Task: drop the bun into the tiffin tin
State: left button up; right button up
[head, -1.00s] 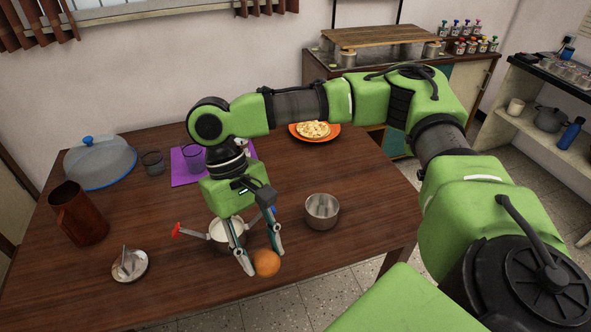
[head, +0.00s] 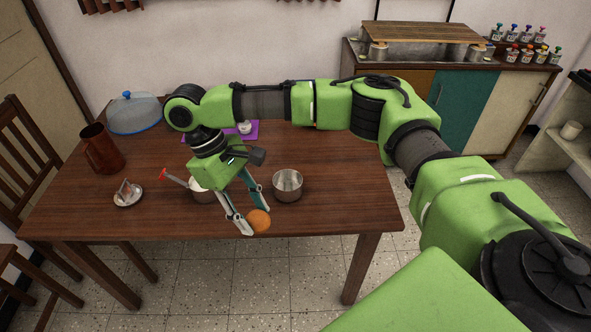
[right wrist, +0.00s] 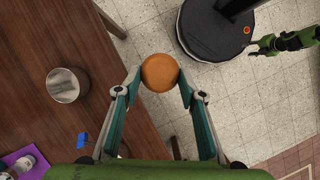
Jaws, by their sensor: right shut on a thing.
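The bun (head: 259,221), round and orange-brown, is pinched between the fingertips of my right gripper (head: 250,217) near the table's front edge. The right wrist view shows the bun (right wrist: 160,72) between both fingers, seen against the table edge and floor. The tiffin tin (head: 288,185), a plain open steel tin, stands upright on the table, right of and behind the bun in the head view. It shows at the left in the right wrist view (right wrist: 67,85), apart from the gripper. My left gripper (right wrist: 259,47) shows small at the right wrist view's upper right; its opening is unclear.
A pot (head: 202,192) with a red-ended handle stands behind my right gripper, partly hidden. A purple mat (head: 252,135) lies behind. The table right of the tin is clear.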

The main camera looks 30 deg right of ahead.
jog(key=w+d+r+n+t+h+p, duration=0.1)
jog(key=w+d+r+n+t+p, duration=0.1)
jog(key=w+n+p, duration=0.4)
jog(key=w+d+r+n+t+h+p, duration=0.1)
jog(key=w+n+p, duration=0.2)
jog(key=w+n, duration=0.35)
pick_arm(q)
notch_tip(320, 180, up, 19)
jog(key=w+p, duration=0.2)
jog(key=p, duration=0.7)
pick_arm(e)
jog(key=w+d+f+n+t, duration=0.15)
jog(key=d+n, duration=0.25)
jog(key=d, duration=0.4)
jog(key=d+f+n+t, duration=0.3)
jog(key=d+n, duration=0.1)
jog(key=d, duration=0.4)
pick_arm(q)
notch_tip(320, 180, down, 6)
jog(key=a+b, duration=0.1)
jog(key=b, duration=0.5)
jog(key=shift+w+f+b, duration=0.15)
jog(key=shift+w+b, duration=0.05)
jog(key=shift+b, duration=0.1)
pick_arm(e)
notch_tip(320, 180, down, 6)
jog(key=shift+d+y, duration=0.15)
jog(key=shift+y, duration=0.25)
jog(key=shift+s+g, duration=0.1)
jog(key=shift+g, duration=0.15)
